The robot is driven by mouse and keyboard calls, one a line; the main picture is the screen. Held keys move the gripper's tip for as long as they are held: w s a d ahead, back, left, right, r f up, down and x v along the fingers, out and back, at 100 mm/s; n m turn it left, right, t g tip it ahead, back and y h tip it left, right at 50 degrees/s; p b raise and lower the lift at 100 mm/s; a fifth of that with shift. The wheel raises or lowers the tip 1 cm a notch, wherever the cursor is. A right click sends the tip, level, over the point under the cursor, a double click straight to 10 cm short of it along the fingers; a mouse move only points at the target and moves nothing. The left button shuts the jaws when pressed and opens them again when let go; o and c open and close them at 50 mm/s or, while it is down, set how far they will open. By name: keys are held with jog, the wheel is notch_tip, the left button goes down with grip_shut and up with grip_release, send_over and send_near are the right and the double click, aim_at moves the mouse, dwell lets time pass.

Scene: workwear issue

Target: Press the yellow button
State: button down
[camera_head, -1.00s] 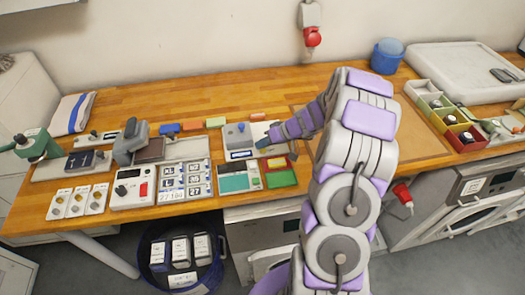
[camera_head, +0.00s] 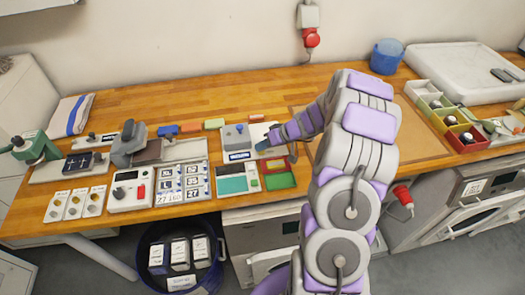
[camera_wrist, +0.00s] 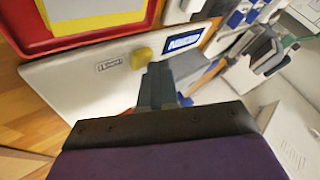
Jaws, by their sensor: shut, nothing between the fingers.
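The yellow button (camera_wrist: 141,57) is a small block on a pale panel (camera_wrist: 85,85) in the wrist view, between a small printed label and a blue display (camera_wrist: 183,42). My gripper (camera_wrist: 157,72) is shut and empty, its tips close beside the button; I cannot tell whether they touch it. In the head view my gripper (camera_head: 264,145) is low over the right part of the grey device with the blue display (camera_head: 240,156). The button cannot be made out there.
A red-rimmed tray (camera_wrist: 145,22) lies close beside the panel in the wrist view.

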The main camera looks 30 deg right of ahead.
aim_at(264, 151)
jog(key=shift+a+f, duration=0.15)
jog(key=shift+a, duration=0.25)
jog(key=shift+d+f+b, duration=0.15)
jog(key=shift+f+b, duration=0.1)
jog(key=shift+b, duration=0.25)
jog(key=shift+d+r, duration=0.1)
jog(key=shift+r, duration=0.05)
jog(key=shift+d+r+p, duration=0.3)
jog(key=shift+r, duration=0.3)
jog(key=shift+d+r, duration=0.3)
jog(key=shift+d, duration=0.1)
jog(key=shift+a, duration=0.15)
jog(key=shift+r, duration=0.25)
jog(key=shift+r+p, duration=0.75)
jog(key=shift+r, duration=1.5)
